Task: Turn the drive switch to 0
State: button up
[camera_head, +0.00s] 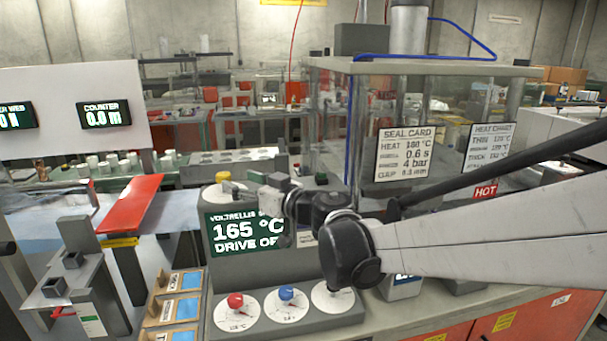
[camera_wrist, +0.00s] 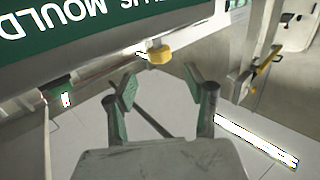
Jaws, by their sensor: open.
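A grey control console carries a dark green display (camera_head: 243,230) reading "165 °C" and "DRIVE OF", its end hidden by my arm. On the sloped front are a red knob (camera_head: 236,300), a blue knob (camera_head: 286,293) and a third dial (camera_head: 333,296), partly covered by my arm. I cannot read which knob is the drive switch. My gripper (camera_wrist: 160,88) is open and empty, its fingertips apart from the yellow knob, which appears beyond the gap between them.
A clear-walled enclosure (camera_head: 330,130) with posted cards stands behind my arm at the right. A red sloped plate (camera_head: 132,203) lies left of the console, and wooden trays with blue inserts (camera_head: 182,281) sit at its left front. A counter display (camera_head: 105,114) reads 0.0 m.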

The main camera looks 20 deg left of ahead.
jog(key=v, duration=0.4)
jog(key=shift+s+d, duration=0.15)
jog(key=shift+d, duration=0.2)
